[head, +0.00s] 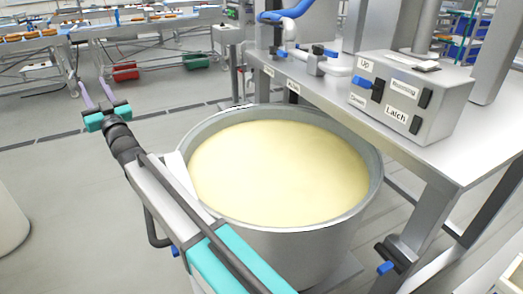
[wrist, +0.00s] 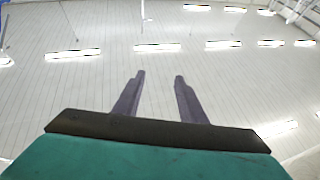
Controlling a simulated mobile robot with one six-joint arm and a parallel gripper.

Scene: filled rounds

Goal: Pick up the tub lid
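My gripper (head: 95,90) is at the upper left in the head view, beyond the far left side of the tub. Its two purple fingers stand apart with nothing between them. In the wrist view the gripper (wrist: 158,75) is open against the ceiling and its lights. A large steel tub (head: 300,240) stands in the middle of the head view, full of a pale yellow mass (head: 280,165). The tub has no lid over it. I cannot make out a tub lid in either view. My arm crosses in front of the tub's left side and hides part of it.
A steel bench (head: 450,140) with a control box (head: 440,90) is right of the tub. A pale round container (head: 10,220) is cut off at the left edge. Tables with trays (head: 50,40) and red and green crates (head: 195,61) are behind.

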